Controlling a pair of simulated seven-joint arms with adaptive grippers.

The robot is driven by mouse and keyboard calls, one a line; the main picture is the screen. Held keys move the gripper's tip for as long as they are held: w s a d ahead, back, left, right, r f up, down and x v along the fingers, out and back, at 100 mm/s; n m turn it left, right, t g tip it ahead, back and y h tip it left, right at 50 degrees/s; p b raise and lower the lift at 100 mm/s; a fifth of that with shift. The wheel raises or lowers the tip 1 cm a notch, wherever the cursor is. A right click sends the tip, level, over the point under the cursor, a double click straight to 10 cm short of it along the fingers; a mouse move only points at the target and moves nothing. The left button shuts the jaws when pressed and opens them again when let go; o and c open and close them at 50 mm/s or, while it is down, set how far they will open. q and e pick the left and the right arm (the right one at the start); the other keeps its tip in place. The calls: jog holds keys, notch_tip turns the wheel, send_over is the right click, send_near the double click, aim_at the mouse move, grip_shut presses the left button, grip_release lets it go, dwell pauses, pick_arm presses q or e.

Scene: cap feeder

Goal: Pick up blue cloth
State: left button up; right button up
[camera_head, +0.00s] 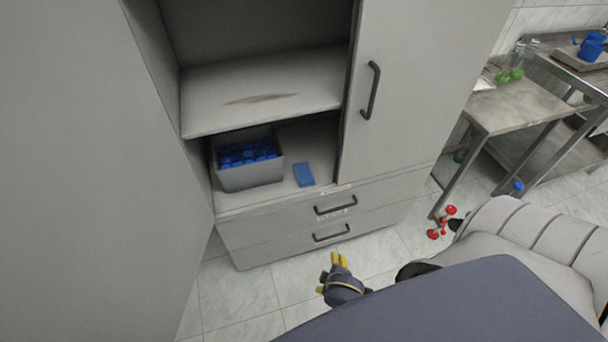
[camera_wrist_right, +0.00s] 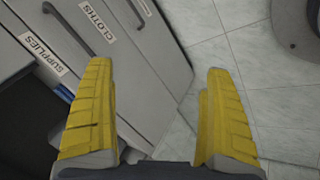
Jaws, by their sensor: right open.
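A folded blue cloth (camera_head: 304,174) lies flat on the lower shelf of the open cabinet, in the head view, just right of a grey bin. My right gripper (camera_head: 338,258) has yellow fingers and is below and in front of the cabinet drawers, apart from the cloth. In the right wrist view the right gripper (camera_wrist_right: 157,80) is open, with nothing between its fingers. My left gripper is not in view.
A grey bin (camera_head: 252,178) full of blue items stands on the lower shelf. Drawers labelled CLOTHS (camera_wrist_right: 97,20) and SUPPLIES (camera_wrist_right: 43,55) are shut below. The right cabinet door (camera_head: 400,100) is shut. Red objects (camera_head: 442,222) lie on the tiled floor near a metal table (camera_head: 520,105).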

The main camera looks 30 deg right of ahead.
jog(key=w+d+r+m+h, duration=0.1)
jog(key=w+d+r, duration=0.3)
jog(key=r, duration=0.3)
jog(key=w+d+r+m+h, duration=0.1)
jog(key=w+d+r+m, duration=0.1)
jog(key=w+d+r, duration=0.35)
jog(key=w+d+r+m+g+y, duration=0.1)
jog(key=w+d+r+m+y, duration=0.2)
jog(key=w, duration=0.9)
jog(key=w+r+m, duration=0.4)
jog(key=w, duration=0.7)
send_near(304, 172)
jog(key=x, duration=0.5)
jog(key=shift+d+r, duration=0.1)
jog(key=shift+d, duration=0.2)
jog(key=shift+a+x, duration=0.15)
jog(key=shift+x, duration=1.15)
jog(key=shift+a+x, duration=0.1)
jog(key=shift+x, duration=1.2)
jog(key=c, duration=1.1)
